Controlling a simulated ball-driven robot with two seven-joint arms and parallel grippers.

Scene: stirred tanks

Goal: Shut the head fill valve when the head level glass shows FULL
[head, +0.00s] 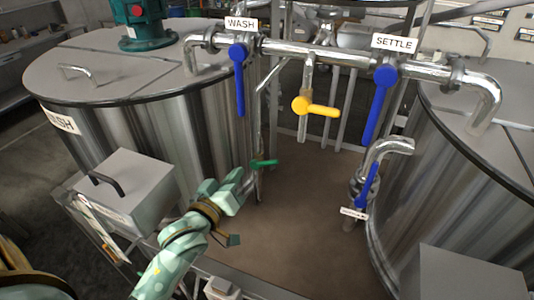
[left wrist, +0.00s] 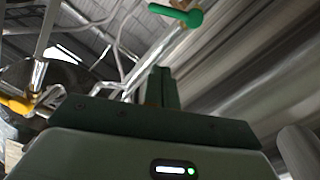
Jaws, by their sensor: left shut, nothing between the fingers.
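My left gripper (head: 240,182) is shut and empty. It is just below and left of a green valve lever (head: 264,163) by the wash tank, apart from it as far as I can tell. In the left wrist view the shut fingers (left wrist: 163,88) point up, with the green lever (left wrist: 176,14) beyond them. Blue levers hang down under the WASH (head: 239,80) and SETTLE (head: 378,105) signs. A yellow lever (head: 316,107) between them lies sideways. I cannot identify the head fill valve or a head level glass. My right gripper is not in view.
The wash tank (head: 150,90) stands left, another steel tank (head: 450,170) right. A grey box (head: 125,190) with a handle is beside my left arm. A smaller blue lever (head: 368,185) with an unreadable label is at right. Brown floor (head: 300,220) lies clear between the tanks.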

